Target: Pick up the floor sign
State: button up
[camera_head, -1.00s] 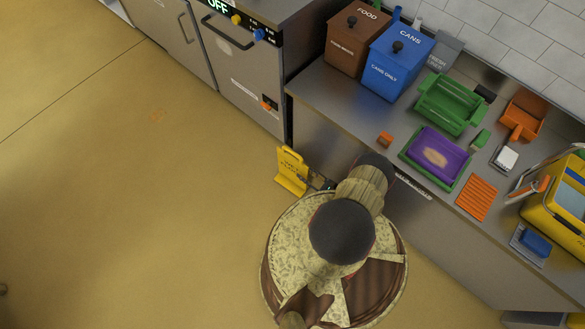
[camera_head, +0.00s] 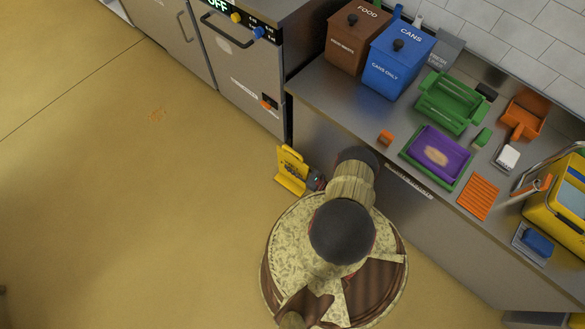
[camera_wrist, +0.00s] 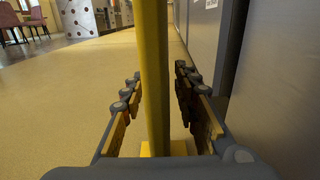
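The yellow floor sign (camera_head: 291,170) stands upright on the floor beside the counter's left end. My gripper (camera_head: 314,180) is low beside its right side in the head view, partly hidden by my arm. In the wrist view the sign (camera_wrist: 154,70) shows edge-on as a narrow yellow upright with a yellow base at the bottom. My gripper's two fingers (camera_wrist: 158,84) stand open on either side of it, with gaps visible on both sides. I cannot see the sign's top in the wrist view.
The steel counter (camera_head: 330,112) runs close to the right of the sign, with bins, trays and a yellow bucket (camera_head: 556,208) on top. A steel appliance (camera_head: 240,75) stands behind.

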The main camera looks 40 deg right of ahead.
jog(key=shift+c, duration=1)
grip_shut()
